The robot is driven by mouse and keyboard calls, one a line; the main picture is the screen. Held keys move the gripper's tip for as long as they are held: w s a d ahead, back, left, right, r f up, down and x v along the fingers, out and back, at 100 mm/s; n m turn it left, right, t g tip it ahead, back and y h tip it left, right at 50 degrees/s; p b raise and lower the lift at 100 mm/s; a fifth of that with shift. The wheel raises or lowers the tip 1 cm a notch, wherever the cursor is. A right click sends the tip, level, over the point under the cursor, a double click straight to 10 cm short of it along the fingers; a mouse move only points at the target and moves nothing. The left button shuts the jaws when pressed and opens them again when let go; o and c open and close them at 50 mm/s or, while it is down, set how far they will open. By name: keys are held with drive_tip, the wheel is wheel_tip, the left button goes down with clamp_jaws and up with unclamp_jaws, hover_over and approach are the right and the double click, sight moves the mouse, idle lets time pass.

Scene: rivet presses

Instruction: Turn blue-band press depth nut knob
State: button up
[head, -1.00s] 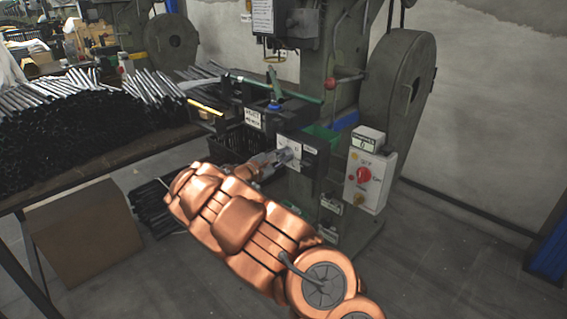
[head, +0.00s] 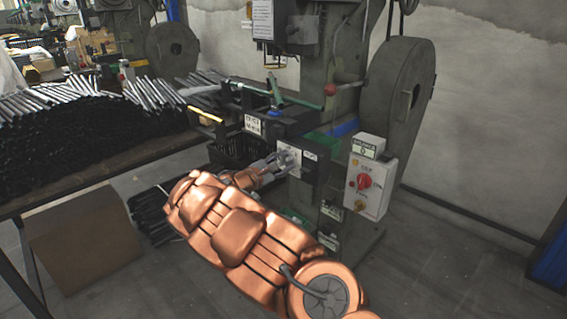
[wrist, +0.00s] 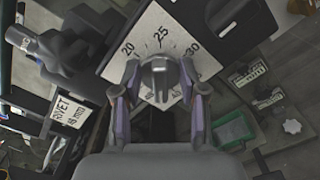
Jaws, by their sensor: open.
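The press is green-grey, with a blue strip (head: 344,127) on its column. A white dial plate on its front shows in the head view (head: 289,156) and in the wrist view (wrist: 148,33), where the marks 20, 25 and 30 are readable. A grey knob (wrist: 158,76) with a raised grip bar sits on this plate, its bar roughly in line with the 25 mark. My gripper (wrist: 161,84) is open, with one finger on each side of the knob and small gaps seeming to remain. In the head view my gripper (head: 279,161) is at the plate, and the knob is hard to make out.
A control box (head: 370,180) with a red switch stands right of the dial. A rivet sign (wrist: 66,115) is at the left in the wrist view. A table (head: 110,158) piled with dark rods is at the left. A flywheel (head: 400,95) rises behind. Open floor lies at the right.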

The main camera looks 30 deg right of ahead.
drive_tip(key=v, duration=1.2)
drive_tip(key=shift+r, duration=0.1)
idle(0.4)
